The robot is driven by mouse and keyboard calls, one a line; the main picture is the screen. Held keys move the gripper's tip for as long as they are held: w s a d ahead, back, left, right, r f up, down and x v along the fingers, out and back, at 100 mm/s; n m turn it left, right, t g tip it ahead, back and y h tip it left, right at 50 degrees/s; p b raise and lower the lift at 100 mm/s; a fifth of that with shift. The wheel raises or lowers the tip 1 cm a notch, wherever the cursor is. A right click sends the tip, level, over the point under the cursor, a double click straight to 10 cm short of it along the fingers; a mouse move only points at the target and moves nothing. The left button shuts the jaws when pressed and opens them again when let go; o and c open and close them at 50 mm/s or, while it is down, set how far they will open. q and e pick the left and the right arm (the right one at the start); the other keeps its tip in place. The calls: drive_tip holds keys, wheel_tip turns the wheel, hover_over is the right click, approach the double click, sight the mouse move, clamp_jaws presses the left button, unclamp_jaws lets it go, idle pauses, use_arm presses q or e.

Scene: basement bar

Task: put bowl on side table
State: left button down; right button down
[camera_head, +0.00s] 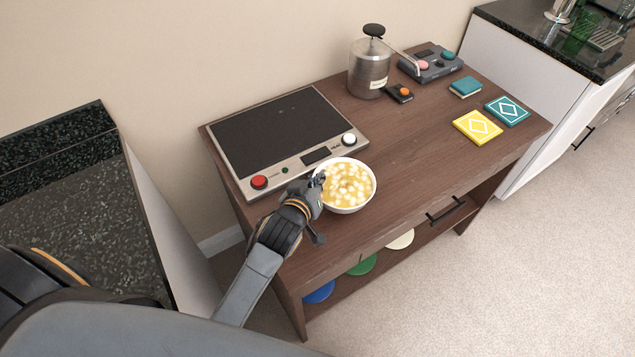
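A white bowl (346,209) filled with yellow soup with pale chunks is at the left part of the dark wooden side table (408,160), just in front of the hot plate's control strip. The bowl looks level; I cannot tell whether its base touches the tabletop. My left gripper (319,207) is at the bowl's left rim, one finger by the rim and another part lower down outside it. Whether the fingers are closed on the rim is unclear. My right gripper is not in view.
A hot plate (282,133) fills the table's back left. A metal canister (369,69), a small black device (398,93), a control box (431,63), a teal block (465,87), and yellow (477,127) and teal (507,110) tiles stand farther right. The table's middle is clear.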

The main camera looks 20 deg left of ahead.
use_arm(q)
drive_tip(key=shift+f, duration=0.9)
drive_tip(key=shift+f, duration=0.2)
drive_tip(key=c, duration=1.5)
unclamp_jaws()
drive_tip(key=shift+s, duration=0.1)
